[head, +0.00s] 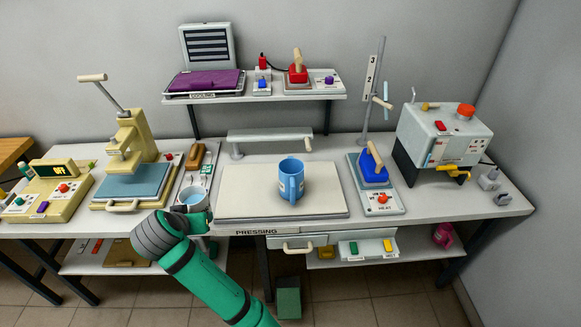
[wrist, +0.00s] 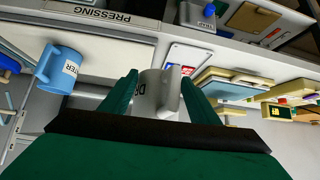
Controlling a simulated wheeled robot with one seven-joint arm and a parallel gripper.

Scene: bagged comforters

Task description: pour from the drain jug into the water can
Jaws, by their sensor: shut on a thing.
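The drain jug (head: 194,200) is a pale grey jug left of the pressing board, beside my green arm. In the wrist view the jug (wrist: 156,92) stands between the two green fingers of my gripper (wrist: 160,88), which is shut on it. Part of a dark label, "DR", shows on its side. The water can (head: 291,179) is a blue mug-shaped can standing upright on the pressing board, right of the jug. It also shows at the left of the wrist view (wrist: 62,70), its label ending in "TER".
The white pressing board (head: 240,190) is clear around the can. A low rail (head: 270,134) runs behind it. A beige press (head: 130,150) stands left, a blue iron on a stand (head: 374,170) right, and a grey machine (head: 438,135) farther right. A shelf (head: 250,97) hangs above.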

